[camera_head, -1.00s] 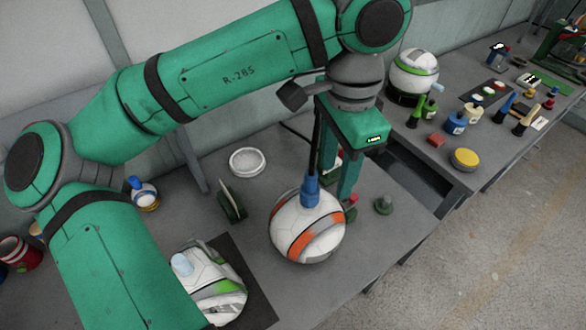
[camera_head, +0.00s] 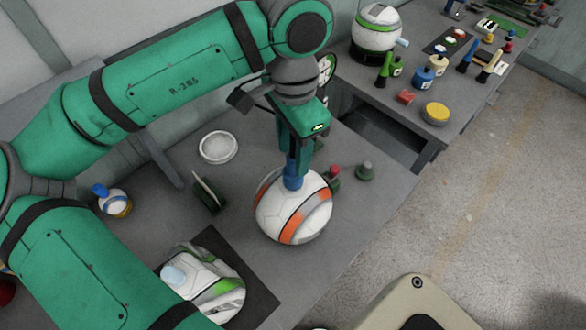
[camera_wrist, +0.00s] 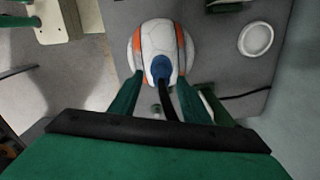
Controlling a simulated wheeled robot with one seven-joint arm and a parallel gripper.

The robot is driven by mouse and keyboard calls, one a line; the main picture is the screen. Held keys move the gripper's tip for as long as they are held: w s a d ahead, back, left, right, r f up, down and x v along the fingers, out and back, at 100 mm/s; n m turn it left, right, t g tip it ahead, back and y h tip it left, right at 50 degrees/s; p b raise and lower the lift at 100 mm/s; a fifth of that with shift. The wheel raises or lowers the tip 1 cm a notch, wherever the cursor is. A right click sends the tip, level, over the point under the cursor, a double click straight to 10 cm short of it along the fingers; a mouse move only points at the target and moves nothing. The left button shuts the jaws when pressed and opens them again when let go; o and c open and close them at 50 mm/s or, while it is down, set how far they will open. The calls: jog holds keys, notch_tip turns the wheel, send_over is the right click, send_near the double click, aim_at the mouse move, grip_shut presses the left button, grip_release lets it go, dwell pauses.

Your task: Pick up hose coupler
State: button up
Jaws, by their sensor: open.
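The blue hose coupler (camera_head: 292,178) sits on top of a white ball with orange and grey stripes (camera_head: 290,222). The coupler shows in the wrist view (camera_wrist: 161,68) with a dark hose running from it toward my gripper. My gripper (camera_head: 294,158) is open and points down over the coupler. In the wrist view my green fingers (camera_wrist: 161,82) lie to the left and right of the coupler and hose, with gaps on both sides. I cannot tell how far above the coupler the fingertips are.
A white round dish (camera_head: 218,147) and a dark green upright piece (camera_head: 208,193) stand left of the ball. A green knob (camera_head: 366,171) and a red one (camera_head: 334,172) are to its right. Another ball (camera_head: 215,290) lies on a dark mat. The right bench (camera_head: 410,135) holds several small items.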

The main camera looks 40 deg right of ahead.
aim_at(291, 157)
jog(key=shift+w+f, duration=0.2)
jog(key=shift+f, duration=1.9)
jog(key=shift+w, duration=0.1)
jog(key=c, duration=0.8)
jog(key=shift+a, duration=0.2)
jog(key=shift+c, duration=0.5)
jog(key=shift+d, duration=0.1)
